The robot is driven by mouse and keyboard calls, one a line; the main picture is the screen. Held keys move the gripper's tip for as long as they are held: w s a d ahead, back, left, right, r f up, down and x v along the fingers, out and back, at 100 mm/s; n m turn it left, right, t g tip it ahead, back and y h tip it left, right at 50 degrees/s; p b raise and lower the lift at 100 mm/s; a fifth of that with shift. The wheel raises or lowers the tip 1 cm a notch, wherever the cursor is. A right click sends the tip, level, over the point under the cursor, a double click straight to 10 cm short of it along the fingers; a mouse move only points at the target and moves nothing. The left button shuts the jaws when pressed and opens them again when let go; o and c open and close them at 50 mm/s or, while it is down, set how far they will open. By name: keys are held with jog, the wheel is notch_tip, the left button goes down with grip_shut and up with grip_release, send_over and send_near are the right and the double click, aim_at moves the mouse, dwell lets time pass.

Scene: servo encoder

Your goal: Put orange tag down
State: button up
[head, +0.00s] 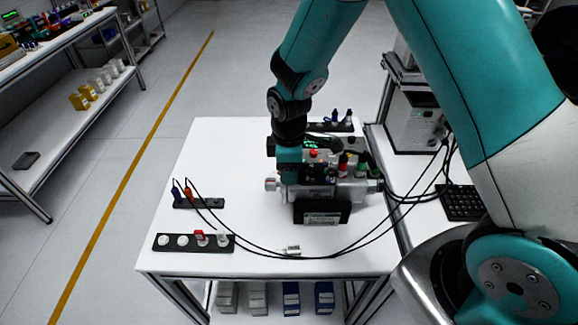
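An orange-tagged plug (189,193) stands upright in a small black holder (212,203) at the left of the white table, beside a dark blue plug (176,194). Black cables run from these plugs across the table to the right. My gripper (290,176) points down at the left part of the servo encoder unit (345,188) in the middle of the table, apart from the orange tag. Its fingers are too small and dark to tell whether they are open or shut, or whether they hold anything.
A black strip (165,246) with several white round pieces and a red-topped one lies near the table's front left. A small white connector (292,250) sits on the cables. A black rack (322,127) with blue-topped pieces stands at the back.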

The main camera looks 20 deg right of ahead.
notch_tip(320, 180, up, 13)
jog(key=b, duration=0.3)
jog(key=s+a+r+m+y, duration=0.2)
jog(key=s+r+m, duration=0.1)
jog(key=s, duration=0.8)
jog(key=s+a+r+m+y, duration=0.2)
jog(key=s+r+m, duration=0.1)
jog(key=s, duration=0.8)
jog(key=shift+a+r+m, duration=0.3)
jog(key=shift+r, duration=0.5)
